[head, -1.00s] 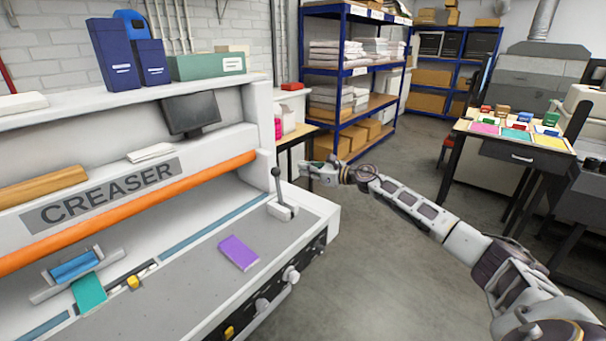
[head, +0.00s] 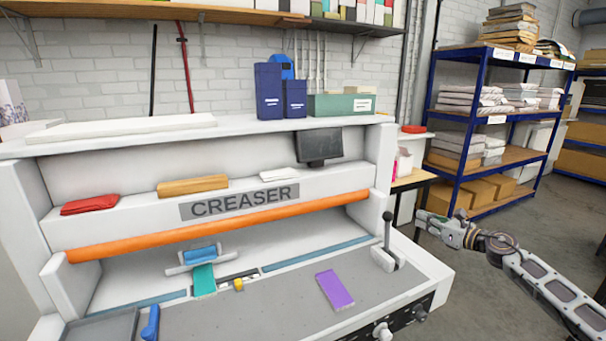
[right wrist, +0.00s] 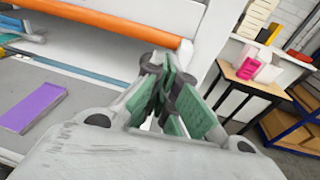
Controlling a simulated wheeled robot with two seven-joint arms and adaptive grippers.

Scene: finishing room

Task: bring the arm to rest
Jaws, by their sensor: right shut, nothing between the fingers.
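My right arm (head: 545,290) reaches in from the right in the head view. Its gripper (head: 422,221) hangs in the air just right of the creaser's lever (head: 387,230), apart from the machine as far as I can tell. In the right wrist view the gripper (right wrist: 162,85) has its green-padded fingers together with nothing between them. The creaser (head: 240,205) fills the left and middle of the head view. A purple booklet (head: 335,290) lies flat on its grey bed and also shows in the right wrist view (right wrist: 32,106). My left gripper is in neither view.
A teal card (head: 204,280) lies by the blue clamp (head: 202,254) on the bed. A blue shelf rack (head: 460,200) with boxes stands at the back right. A small table (head: 412,180) stands behind the gripper. Grey floor (head: 530,215) is open at the right.

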